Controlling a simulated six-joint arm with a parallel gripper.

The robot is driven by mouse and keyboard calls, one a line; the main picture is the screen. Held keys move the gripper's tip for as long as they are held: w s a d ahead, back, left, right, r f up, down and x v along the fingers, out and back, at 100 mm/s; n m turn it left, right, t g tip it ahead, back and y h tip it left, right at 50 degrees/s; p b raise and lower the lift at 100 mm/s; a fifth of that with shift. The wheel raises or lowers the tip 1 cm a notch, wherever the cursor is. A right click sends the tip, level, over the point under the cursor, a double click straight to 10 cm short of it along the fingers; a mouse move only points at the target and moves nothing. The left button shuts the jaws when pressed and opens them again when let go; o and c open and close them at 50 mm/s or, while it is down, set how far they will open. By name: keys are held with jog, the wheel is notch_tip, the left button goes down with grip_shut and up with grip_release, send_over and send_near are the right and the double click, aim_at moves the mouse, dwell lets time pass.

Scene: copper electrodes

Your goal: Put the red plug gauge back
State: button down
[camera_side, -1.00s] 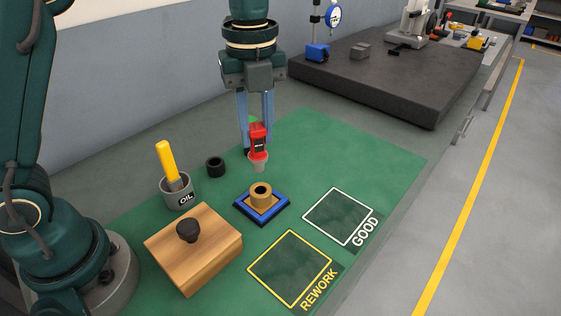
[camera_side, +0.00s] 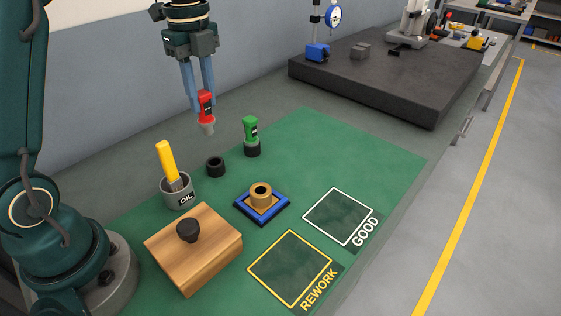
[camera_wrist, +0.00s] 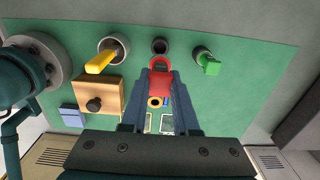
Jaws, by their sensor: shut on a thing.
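The red plug gauge (camera_side: 206,107) hangs upright in my gripper (camera_side: 204,95), its grey tip pointing down. My gripper is shut on its red handle, high above the mat. In the wrist view the red plug gauge (camera_wrist: 161,80) sits between my gripper's fingers (camera_wrist: 160,88). An empty black ring holder (camera_side: 215,167) stands on the green mat, below and slightly right of the gauge in the side view. It also shows in the wrist view (camera_wrist: 159,46), just beyond the gauge. The green plug gauge (camera_side: 250,132) stands in a similar black holder (camera_side: 252,149) to the right.
The oil pot (camera_side: 177,195) with a yellow-handled brush (camera_side: 167,162) stands left of the empty holder. A brass ring (camera_side: 262,196) sits on a blue-edged base (camera_side: 240,208). A wooden block with a black knob (camera_side: 195,250) is in front. The GOOD (camera_side: 338,217) and REWORK (camera_side: 290,268) squares are empty.

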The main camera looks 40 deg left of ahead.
aim_at(209, 134)
jog(key=shift+f, duration=0.1)
jog(key=shift+f, duration=2.7)
jog(key=shift+f, duration=2)
grip_release()
jog(key=shift+r, duration=0.15)
jog(key=shift+r, duration=4.9)
